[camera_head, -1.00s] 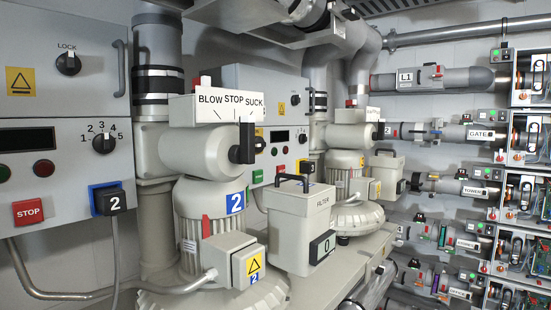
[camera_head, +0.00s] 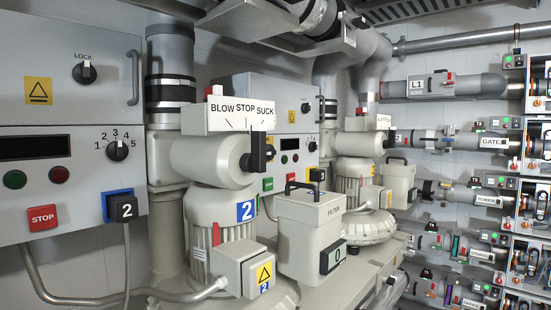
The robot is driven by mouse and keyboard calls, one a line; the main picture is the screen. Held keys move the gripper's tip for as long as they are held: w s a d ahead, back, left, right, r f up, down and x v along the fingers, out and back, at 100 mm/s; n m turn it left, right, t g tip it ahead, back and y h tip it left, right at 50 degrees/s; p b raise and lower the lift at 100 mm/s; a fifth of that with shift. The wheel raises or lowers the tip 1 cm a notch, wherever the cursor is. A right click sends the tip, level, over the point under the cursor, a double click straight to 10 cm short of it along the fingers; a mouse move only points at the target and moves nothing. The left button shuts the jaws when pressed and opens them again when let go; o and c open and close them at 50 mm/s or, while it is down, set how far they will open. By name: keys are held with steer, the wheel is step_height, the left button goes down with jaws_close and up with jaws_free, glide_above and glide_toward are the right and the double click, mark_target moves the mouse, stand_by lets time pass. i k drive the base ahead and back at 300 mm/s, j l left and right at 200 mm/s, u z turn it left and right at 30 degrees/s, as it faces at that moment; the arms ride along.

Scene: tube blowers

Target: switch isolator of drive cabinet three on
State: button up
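A grey cabinet (camera_head: 250,95) stands behind the blower in the middle of the head view, partly hidden by the blower's housing and pipe. It has a yellow warning label and a small dark rotary knob (camera_head: 306,107), too small to read its setting. Its number is not visible, so I cannot tell whether it is drive cabinet three. My gripper is not in view.
A blower marked 2 (camera_head: 220,225), with a BLOW/STOP/SUCK lever (camera_head: 258,152), stands between the cabinets. A filter box (camera_head: 308,235) and another blower (camera_head: 355,180) are to its right. Pipes and a rack (camera_head: 520,262) fill the right side.

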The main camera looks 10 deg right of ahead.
mark_target(270, 152)
steer(key=i+l+u, duration=0.15)
steer(key=l+u, duration=0.25)
steer(key=i+l+u, duration=0.15)
steer(key=l+u, duration=0.15)
steer(key=u, duration=0.15)
steer(key=l+u, duration=1.25)
steer(key=k+l+u, duration=0.15)
steer(key=l+u, duration=0.15)
steer(key=u, duration=0.15)
